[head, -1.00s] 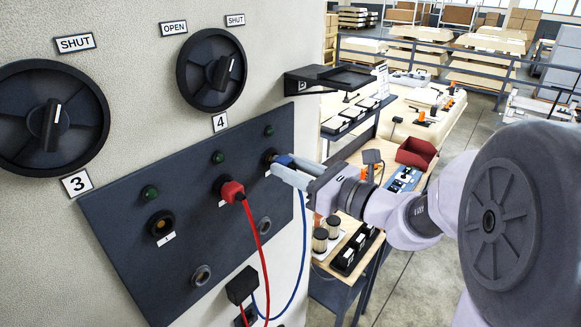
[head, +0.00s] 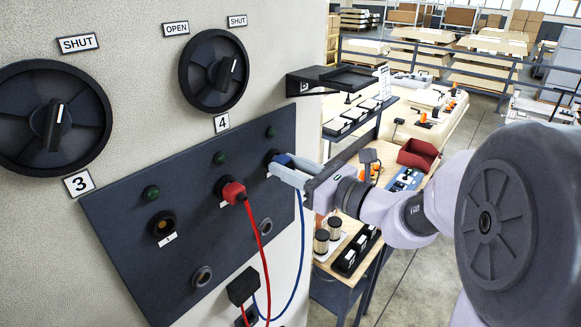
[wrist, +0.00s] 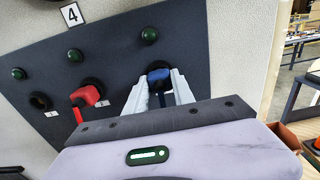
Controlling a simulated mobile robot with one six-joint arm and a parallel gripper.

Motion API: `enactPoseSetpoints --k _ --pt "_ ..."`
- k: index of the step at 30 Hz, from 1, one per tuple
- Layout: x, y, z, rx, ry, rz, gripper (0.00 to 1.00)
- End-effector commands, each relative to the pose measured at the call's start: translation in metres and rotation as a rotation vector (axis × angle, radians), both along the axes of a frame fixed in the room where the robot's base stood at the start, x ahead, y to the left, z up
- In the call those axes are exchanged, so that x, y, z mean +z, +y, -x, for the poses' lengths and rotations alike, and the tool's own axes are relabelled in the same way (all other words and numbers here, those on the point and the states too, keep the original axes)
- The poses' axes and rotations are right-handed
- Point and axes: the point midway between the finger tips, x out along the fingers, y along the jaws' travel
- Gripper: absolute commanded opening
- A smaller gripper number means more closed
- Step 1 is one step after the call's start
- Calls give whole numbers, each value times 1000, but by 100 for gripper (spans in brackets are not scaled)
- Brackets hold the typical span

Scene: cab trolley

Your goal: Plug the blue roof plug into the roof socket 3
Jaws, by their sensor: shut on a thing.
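The blue roof plug (head: 284,159) is at the rightmost upper socket of the dark panel (head: 190,260), the third in the row. My gripper (head: 282,170) is shut on it. In the wrist view the blue plug (wrist: 159,78) sits between my two fingers (wrist: 157,95), against the dark ring of roof socket 3 (wrist: 157,65). Whether it is fully seated cannot be told. The socket's label is hidden. A blue cable (head: 302,225) hangs down from the plug.
A red plug (head: 234,192) with a red cable fills the middle socket, close left of my gripper. Socket 1 (head: 162,226) is empty. Green lamps (head: 151,192) sit above. Large dials 3 (head: 52,122) and 4 (head: 214,70) are above the panel. A bench with trays stands behind right.

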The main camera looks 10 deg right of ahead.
Motion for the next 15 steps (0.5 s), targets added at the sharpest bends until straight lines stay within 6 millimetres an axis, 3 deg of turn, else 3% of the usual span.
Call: enactPoseSetpoints --k 1,2,6,15 --pt "0 1 -1 1 0 0 0" --pt "0 1 -1 1 0 0 32" --pt "0 1 -1 0 0 0 55" --pt "0 -1 0 -1 -1 1 55"
